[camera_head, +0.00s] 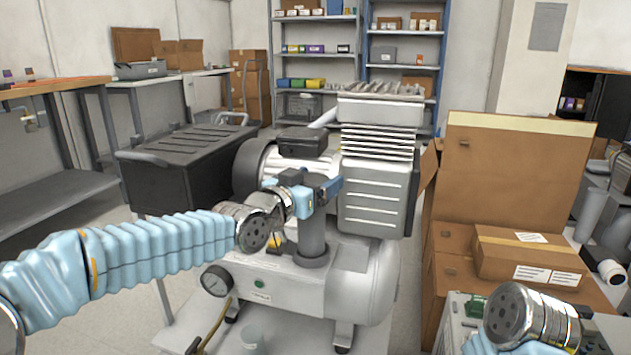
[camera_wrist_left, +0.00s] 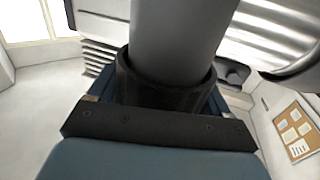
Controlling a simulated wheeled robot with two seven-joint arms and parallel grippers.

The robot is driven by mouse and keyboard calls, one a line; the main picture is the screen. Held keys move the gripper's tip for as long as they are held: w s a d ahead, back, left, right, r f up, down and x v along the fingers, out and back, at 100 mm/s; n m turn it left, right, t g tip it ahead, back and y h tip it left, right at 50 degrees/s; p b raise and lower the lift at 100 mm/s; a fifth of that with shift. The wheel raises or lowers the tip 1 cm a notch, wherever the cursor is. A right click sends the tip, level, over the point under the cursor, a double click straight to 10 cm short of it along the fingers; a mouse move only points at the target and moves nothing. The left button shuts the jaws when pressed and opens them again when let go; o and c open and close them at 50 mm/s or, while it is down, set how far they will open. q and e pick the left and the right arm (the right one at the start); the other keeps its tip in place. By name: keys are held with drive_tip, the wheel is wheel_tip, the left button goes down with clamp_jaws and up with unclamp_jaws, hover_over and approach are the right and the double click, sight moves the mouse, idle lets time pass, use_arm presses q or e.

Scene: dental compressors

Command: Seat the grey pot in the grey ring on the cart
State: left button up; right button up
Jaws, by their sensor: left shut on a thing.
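The grey pot (camera_head: 313,238) is an upright grey cylinder with a dark flared collar at its lower end, in front of the compressor's finned block. My left gripper (camera_head: 318,190) is shut on its upper part, reaching in from the left. In the left wrist view the grey cylinder (camera_wrist_left: 175,45) and a dark band around it stand close against the gripper's dark finger piece (camera_wrist_left: 160,128). I cannot tell whether the pot's lower end touches the tank behind it.
The compressor tank (camera_head: 360,285) with a gauge (camera_head: 216,281) is close behind the pot. Cardboard boxes (camera_head: 525,255) stand at right. My right wrist (camera_head: 530,312) shows at lower right; its fingers are outside the view.

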use_arm(q)
drive_tip(key=shift+s+b, duration=0.1)
drive_tip(key=shift+b, duration=0.4)
idle(0.8)
drive_tip(key=shift+f+b, duration=0.5)
drive_tip(key=shift+b, duration=0.05)
drive_tip(key=o, duration=1.6)
drive_tip(key=shift+c, duration=0.2)
drive_tip(key=shift+f, duration=0.1)
